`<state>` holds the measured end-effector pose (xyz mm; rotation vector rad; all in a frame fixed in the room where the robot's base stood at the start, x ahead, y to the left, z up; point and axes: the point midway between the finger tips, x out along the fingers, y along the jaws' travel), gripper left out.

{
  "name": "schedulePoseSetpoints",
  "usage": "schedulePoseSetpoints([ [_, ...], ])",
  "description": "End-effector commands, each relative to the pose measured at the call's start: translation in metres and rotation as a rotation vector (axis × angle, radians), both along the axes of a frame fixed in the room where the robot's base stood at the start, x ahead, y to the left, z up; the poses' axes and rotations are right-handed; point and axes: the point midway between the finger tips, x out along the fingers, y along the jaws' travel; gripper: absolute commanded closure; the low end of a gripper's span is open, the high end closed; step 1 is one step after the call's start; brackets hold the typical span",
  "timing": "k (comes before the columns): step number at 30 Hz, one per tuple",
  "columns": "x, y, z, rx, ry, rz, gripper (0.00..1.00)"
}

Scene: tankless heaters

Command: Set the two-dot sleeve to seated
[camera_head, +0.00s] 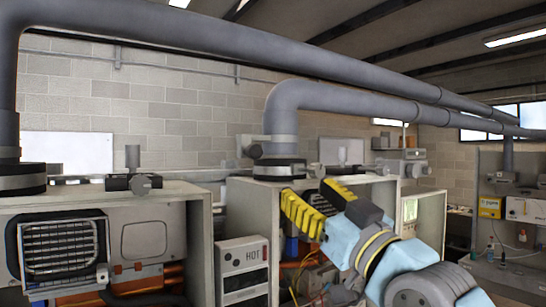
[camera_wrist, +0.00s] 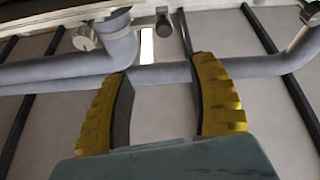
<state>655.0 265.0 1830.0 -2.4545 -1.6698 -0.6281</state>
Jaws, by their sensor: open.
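I cannot make out a two-dot marking on any sleeve. A dark collar (camera_head: 280,168) rings the foot of the middle flue pipe, on top of the middle heater cabinet. Another dark collar (camera_head: 22,180) sits at the foot of the left flue pipe. My gripper (camera_head: 304,190) has yellow ribbed fingers and is in front of the middle cabinet's top, just below and right of the middle collar in the picture. In the wrist view my gripper (camera_wrist: 160,68) is open with nothing between its fingers; pipes show beyond it.
A grey flue pipe (camera_head: 350,98) bends down to the middle cabinet (camera_head: 240,195). The left cabinet (camera_head: 100,200) is open, with a grille inside. A panel marked HOT (camera_head: 243,270) stands below the gripper's left. Valve fittings (camera_head: 135,182) line the cabinet tops.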

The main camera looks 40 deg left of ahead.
Motion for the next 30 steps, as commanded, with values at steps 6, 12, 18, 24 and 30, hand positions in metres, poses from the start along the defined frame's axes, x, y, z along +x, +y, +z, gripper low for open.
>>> schedulePoseSetpoints([
  [6, -0.006, 0.011, 0.005, -0.023, -0.011, 0.013, 0.40],
  [12, 0.002, 0.034, 0.015, -0.023, -0.008, 0.015, 0.40],
  [18, 0.012, 0.063, 0.029, -0.021, -0.008, 0.015, 0.40],
  [24, 0.022, 0.094, 0.043, -0.021, -0.008, 0.014, 0.40],
  [30, 0.032, 0.124, 0.055, -0.022, -0.009, 0.014, 0.40],
])
